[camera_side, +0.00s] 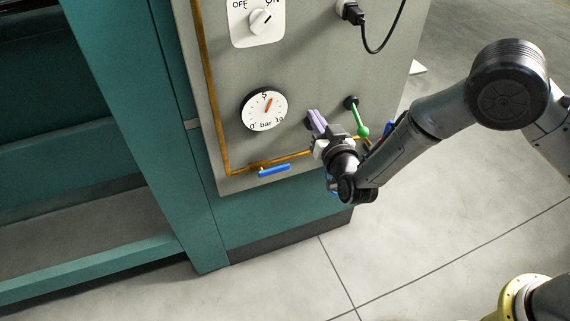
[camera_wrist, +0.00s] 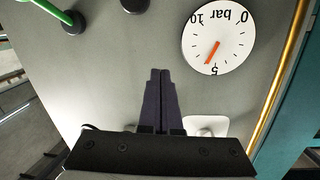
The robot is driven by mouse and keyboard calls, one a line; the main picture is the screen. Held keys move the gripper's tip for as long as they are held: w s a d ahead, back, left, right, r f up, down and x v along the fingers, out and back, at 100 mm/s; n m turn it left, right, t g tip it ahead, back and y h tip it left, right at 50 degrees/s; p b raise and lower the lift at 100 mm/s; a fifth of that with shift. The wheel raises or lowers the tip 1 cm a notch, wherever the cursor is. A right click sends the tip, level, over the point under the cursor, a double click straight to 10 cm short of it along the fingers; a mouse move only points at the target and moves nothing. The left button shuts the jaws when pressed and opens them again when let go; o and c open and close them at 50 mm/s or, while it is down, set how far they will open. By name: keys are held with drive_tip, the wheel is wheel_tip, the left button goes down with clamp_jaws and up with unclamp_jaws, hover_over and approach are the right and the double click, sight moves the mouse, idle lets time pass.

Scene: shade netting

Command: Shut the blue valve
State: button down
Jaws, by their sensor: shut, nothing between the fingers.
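The blue valve (camera_side: 274,170) has a blue lever on the copper pipe low on the grey panel. Its lever lies roughly along the pipe in the side view. My gripper (camera_side: 314,113) is up and to the right of the lever, in front of the panel, with its purple-grey fingers shut and empty. In the wrist view the closed fingers (camera_wrist: 160,72) point across the bare panel. The blue lever does not show in the wrist view. I cannot tell whether the fingertips touch the panel.
A pressure gauge (camera_side: 265,110) sits left of my gripper. A green lever (camera_side: 359,119) is close on the right. A switch plate (camera_side: 256,22) and a plug with a black cable (camera_side: 372,50) are higher up. The copper pipe (camera_side: 209,90) runs along the panel's left side.

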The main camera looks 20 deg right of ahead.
drive_tip(key=s+a+f+n+g+y, duration=0.1)
drive_tip(key=s+a+f, duration=0.1)
drive_tip(key=f, duration=0.4)
drive_tip(key=s+a+f+n, duration=0.1)
drive_tip(key=s+a+f, duration=0.2)
drive_tip(key=f, duration=0.3)
drive_tip(key=shift+s+a+f+n+g+y, duration=0.25)
drive_tip(key=shift+a+n+g+y, duration=0.15)
drive_tip(key=shift+w, duration=0.1)
hover_over(285, 167)
drive_tip(key=v, duration=0.2)
wheel_tip(285, 167, down, 3)
drive_tip(key=shift+a+f, duration=0.25)
drive_tip(key=shift+f, duration=0.7)
drive_tip(key=shift+a+f, duration=0.2)
drive_tip(key=shift+f, duration=0.8)
